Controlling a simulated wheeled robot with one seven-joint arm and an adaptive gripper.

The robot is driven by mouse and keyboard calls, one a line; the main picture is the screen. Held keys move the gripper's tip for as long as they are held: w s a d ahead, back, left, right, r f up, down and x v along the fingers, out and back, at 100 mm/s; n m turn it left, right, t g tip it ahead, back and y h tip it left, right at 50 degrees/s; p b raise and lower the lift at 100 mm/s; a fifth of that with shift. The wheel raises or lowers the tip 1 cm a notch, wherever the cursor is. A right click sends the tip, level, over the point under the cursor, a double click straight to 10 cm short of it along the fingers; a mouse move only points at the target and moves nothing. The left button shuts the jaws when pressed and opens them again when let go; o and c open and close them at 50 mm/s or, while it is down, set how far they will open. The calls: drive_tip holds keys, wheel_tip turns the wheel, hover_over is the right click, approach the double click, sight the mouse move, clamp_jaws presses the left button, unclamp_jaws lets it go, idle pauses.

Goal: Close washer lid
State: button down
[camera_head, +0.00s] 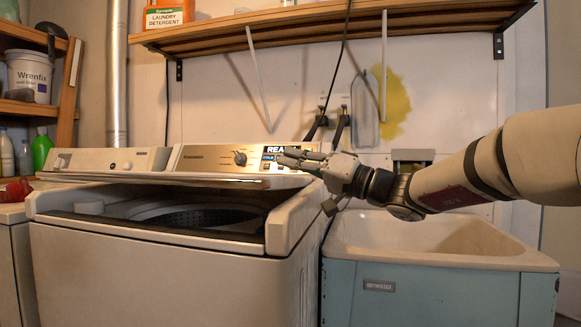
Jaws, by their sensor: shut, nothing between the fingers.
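The white top-loading washer (160,262) stands at the left, its tub opening (200,214) showing. Its lid (190,181) is partly open. I see it almost edge-on as a thin slab above the back of the opening, with a dark gap beneath its front edge. My gripper (284,159) reaches in from the right, shut and empty. Its fingertips point left, above the right end of the lid and in front of the control panel (210,157). I cannot tell whether they touch the lid.
A blue utility sink (425,292) with a white basin stands close to the washer's right side, under my arm. A wooden shelf (330,22) with a detergent container (168,14) hangs above. A wooden rack (66,95) with a white bucket (29,76) and bottles is at the left.

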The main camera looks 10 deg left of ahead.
drive_tip(key=w+r+p+v, duration=0.1)
drive_tip(key=p+v, duration=0.1)
drive_tip(key=v, duration=0.7)
drive_tip(key=shift+w+d, duration=0.2)
drive_tip(key=shift+d, duration=0.3)
